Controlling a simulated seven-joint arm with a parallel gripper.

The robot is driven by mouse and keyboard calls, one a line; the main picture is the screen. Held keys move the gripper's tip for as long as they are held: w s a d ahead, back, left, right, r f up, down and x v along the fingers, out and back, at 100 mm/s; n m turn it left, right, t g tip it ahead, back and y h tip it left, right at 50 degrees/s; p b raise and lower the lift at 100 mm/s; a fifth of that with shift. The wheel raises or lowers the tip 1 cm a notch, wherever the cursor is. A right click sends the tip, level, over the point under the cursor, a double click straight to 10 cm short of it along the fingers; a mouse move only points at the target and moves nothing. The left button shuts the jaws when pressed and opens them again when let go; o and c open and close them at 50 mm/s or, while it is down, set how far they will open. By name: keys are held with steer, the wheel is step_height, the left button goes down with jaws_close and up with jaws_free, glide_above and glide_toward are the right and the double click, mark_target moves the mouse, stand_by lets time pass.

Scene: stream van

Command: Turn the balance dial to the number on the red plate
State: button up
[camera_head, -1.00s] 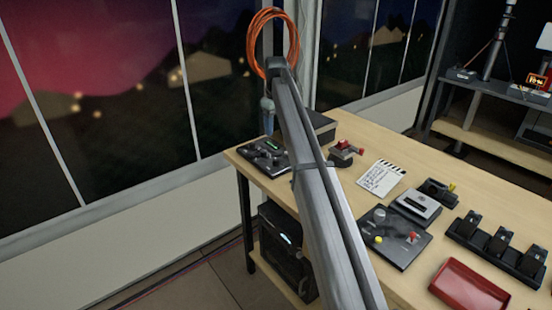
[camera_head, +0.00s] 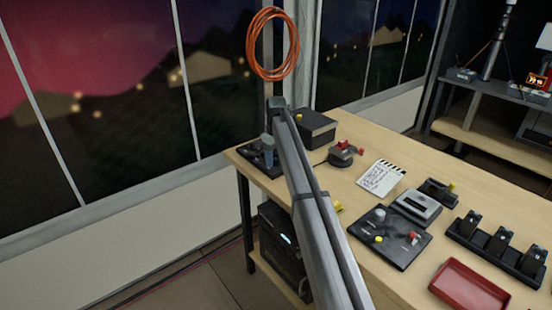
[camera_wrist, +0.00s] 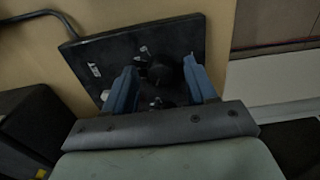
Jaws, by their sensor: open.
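A black control panel (camera_head: 252,160) lies at the far left end of the table, partly hidden by my gripper and arm. In the wrist view the panel (camera_wrist: 100,50) fills the upper middle, with pale labels on its left part. A round dark knob (camera_wrist: 166,72) sits between the blue fingers of my gripper (camera_wrist: 160,66); I cannot tell whether they touch it. The fingers are apart. In the head view my gripper (camera_head: 266,148) is down at the panel. No dial marks are readable. I cannot make out a red plate with a number.
A black box (camera_head: 318,130) stands close to the panel. A device with a red part (camera_head: 342,156), a clapperboard (camera_head: 380,177), a second panel (camera_head: 392,250) and a red tray (camera_head: 462,286) lie further right. An orange cable coil (camera_head: 272,45) hangs above.

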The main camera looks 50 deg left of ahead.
steer(key=shift+f, duration=0.15)
jaws_close()
stand_by(0.5)
